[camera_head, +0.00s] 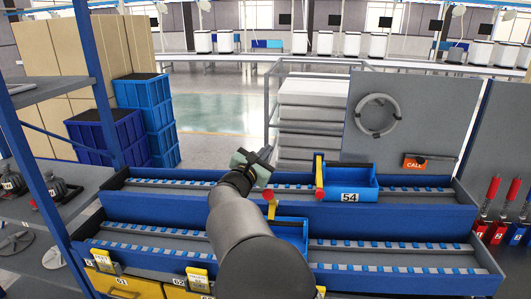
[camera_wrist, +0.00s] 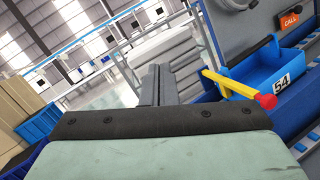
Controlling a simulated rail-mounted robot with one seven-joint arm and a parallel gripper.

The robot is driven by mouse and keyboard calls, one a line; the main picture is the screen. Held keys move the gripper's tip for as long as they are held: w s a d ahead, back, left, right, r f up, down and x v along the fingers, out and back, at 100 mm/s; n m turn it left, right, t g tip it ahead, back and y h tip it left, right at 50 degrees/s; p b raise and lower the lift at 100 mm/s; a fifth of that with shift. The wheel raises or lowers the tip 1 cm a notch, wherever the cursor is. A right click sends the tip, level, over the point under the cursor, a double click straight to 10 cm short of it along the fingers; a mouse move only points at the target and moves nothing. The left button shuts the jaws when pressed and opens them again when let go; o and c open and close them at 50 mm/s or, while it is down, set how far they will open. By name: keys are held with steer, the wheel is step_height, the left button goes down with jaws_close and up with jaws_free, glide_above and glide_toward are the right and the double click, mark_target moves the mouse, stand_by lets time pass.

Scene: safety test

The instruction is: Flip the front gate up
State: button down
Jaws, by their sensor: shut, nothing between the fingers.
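My gripper (camera_head: 262,157) is above the upper roller rack, left of the blue bin 54 (camera_head: 349,185). In the wrist view its dark fingers (camera_wrist: 155,83) are together with nothing between them. A yellow and red gate bar (camera_head: 319,178) is at the left side of bin 54, its red end towards me. It also shows in the wrist view (camera_wrist: 238,87), right of the fingers and apart from them. A second yellow bar with a red tip (camera_head: 270,203) is on the lower, front rack beside another blue bin (camera_head: 292,231). Its red end is uppermost in the picture; my arm hides part of that bin.
Blue crates (camera_head: 146,100) stand behind on the left. A grey panel (camera_head: 420,110) with a coiled hose (camera_head: 377,115) and an orange CALL sign (camera_head: 414,162) is behind on the right. Yellow bins (camera_head: 122,285) sit below. Red-handled tools (camera_head: 491,195) stand at the right.

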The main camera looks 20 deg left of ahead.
steer(key=s+a+b, duration=0.1)
steer(key=s+b, duration=0.4)
steer(key=s, duration=0.8)
steer(key=shift+a+b, duration=0.4)
